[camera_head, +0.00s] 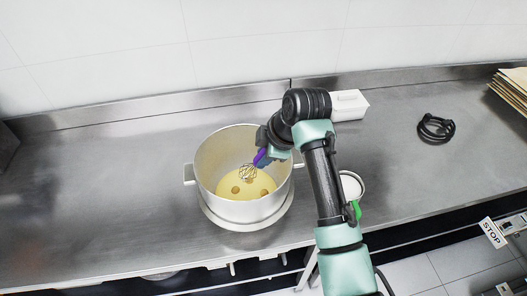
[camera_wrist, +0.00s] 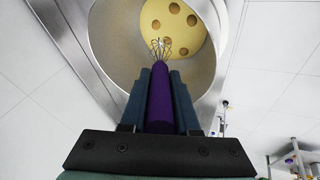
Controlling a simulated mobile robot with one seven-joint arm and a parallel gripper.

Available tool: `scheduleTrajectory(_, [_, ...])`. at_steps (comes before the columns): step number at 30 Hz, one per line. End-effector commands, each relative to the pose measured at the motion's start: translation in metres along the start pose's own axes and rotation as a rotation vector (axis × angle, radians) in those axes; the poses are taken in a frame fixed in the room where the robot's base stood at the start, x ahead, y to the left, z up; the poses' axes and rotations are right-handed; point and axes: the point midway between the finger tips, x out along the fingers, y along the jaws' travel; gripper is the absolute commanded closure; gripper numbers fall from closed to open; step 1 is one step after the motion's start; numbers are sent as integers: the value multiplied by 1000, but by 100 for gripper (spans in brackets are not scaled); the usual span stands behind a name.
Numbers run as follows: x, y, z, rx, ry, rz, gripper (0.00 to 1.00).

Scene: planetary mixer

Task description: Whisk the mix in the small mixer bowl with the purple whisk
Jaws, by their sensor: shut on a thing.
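The metal mixer bowl (camera_head: 214,160) stands on the steel counter, with pale yellow mix (camera_head: 232,190) and brown round spots in its bottom. The purple whisk (camera_head: 260,157) is held by its handle in my gripper (camera_head: 276,146), with its wire head down inside the bowl, over or at the mix. In the wrist view my gripper (camera_wrist: 160,100) is shut on the purple handle (camera_wrist: 160,98), and the wire head (camera_wrist: 160,48) points at the yellow mix (camera_wrist: 182,28). I cannot tell whether the wires touch the mix.
A white box (camera_head: 349,104) stands behind my arm. A white container (camera_head: 351,186) with something green beside it is partly hidden by my arm. A black ring-shaped object (camera_head: 436,127) lies on the right of the counter (camera_head: 110,190). The counter left of the bowl is clear.

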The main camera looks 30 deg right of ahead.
Motion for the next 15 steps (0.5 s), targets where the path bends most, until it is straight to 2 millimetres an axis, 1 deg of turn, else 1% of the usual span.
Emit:
scheduleTrajectory(1, [8, -3, 3, 0, 0, 0, 100])
scheduleTrajectory(15, [51, -18, 16, 0, 0, 0, 100])
